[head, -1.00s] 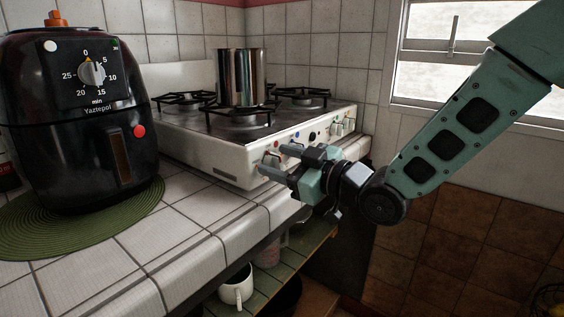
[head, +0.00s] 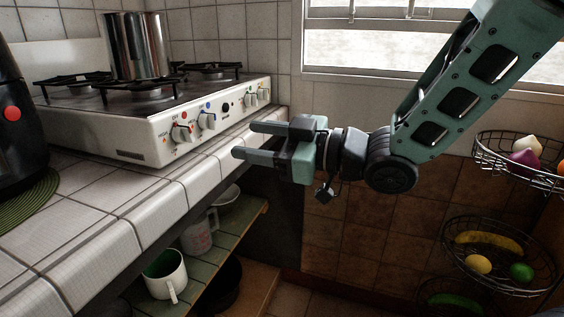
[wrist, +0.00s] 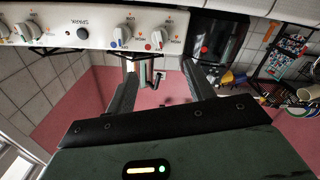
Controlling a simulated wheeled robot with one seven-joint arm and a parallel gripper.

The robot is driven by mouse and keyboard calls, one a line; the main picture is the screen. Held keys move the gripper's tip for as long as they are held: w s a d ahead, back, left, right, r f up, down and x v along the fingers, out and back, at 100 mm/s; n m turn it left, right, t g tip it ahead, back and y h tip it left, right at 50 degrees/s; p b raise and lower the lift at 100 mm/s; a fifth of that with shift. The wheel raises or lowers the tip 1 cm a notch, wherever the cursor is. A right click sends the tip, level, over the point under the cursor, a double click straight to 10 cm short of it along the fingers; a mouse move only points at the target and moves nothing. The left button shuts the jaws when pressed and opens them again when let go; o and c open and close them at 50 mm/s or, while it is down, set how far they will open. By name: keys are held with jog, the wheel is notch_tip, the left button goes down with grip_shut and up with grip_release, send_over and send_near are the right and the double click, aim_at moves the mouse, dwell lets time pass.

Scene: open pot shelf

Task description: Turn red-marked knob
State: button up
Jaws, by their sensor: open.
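The red-marked knob (head: 181,132) is the leftmost white knob on the stove's front panel. It also shows in the wrist view (wrist: 157,39), just beyond the gap between my fingers, with a red dot beside it. A blue-marked knob (head: 207,120) is to its right in the head view. My gripper (head: 245,140) is open and empty, its fingers pointing left toward the panel and apart from the knob. In the wrist view the open fingers (wrist: 160,70) span either side below the knob. Nothing hides the knob.
The white stove (head: 120,135) stands on the tiled counter (head: 130,205) with a metal pot (head: 138,48) on it. A black air fryer (head: 15,125) is at the left. A shelf with a mug (head: 165,275) is below. Wire fruit baskets (head: 500,275) hang at the right.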

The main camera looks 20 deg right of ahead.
jog(key=shift+b+v, duration=2.15)
jog(key=shift+s, duration=0.1)
grip_shut()
